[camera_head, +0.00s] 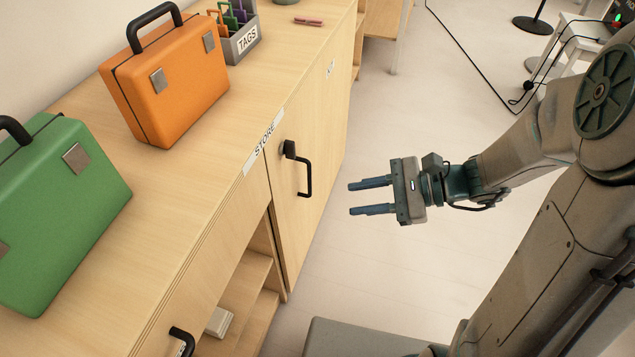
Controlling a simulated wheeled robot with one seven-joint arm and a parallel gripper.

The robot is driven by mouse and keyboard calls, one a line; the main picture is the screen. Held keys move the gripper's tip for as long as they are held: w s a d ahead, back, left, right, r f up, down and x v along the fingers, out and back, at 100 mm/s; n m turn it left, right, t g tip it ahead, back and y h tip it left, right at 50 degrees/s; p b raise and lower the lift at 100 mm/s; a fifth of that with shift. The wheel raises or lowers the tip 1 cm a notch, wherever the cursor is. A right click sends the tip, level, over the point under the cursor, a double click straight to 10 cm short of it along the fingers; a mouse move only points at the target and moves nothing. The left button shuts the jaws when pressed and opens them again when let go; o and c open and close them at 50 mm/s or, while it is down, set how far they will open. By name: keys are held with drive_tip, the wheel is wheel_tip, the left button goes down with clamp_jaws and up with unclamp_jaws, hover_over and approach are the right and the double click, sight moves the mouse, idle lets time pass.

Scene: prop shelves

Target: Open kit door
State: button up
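The door looks closed, flush with the cabinet front. It has a black bar handle (308,172) near its left upper edge. My gripper (350,199) is in front of the door, to the right of the handle in the picture. Its two blue-grey fingers are apart and empty, pointing left toward the cabinet, and touch nothing.
A STORE label (264,142) sits above open shelves (254,275) left of the door. Another black handle (182,338) is at lower left. Green (65,205) and orange (185,85) cases and a TAGS box (243,42) stand on the counter. The floor (390,110) beside the door is clear.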

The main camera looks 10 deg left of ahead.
drive_tip(key=w+f+m+t+y+b, duration=0.4)
drive_tip(key=w+f+m+t+b, duration=0.35)
drive_tip(key=w+f+m, duration=0.35)
drive_tip(key=w+a+f+n+b, duration=0.1)
drive_tip(key=a+b, duration=0.3)
drive_tip(key=a, duration=0.9)
drive_tip(key=shift+w+n, duration=0.7)
drive_tip(key=shift+w, duration=0.1)
drive_tip(key=shift+f+g, duration=0.1)
drive_tip(key=shift+g, duration=0.15)
drive_tip(key=shift+d, duration=0.1)
clamp_jaws()
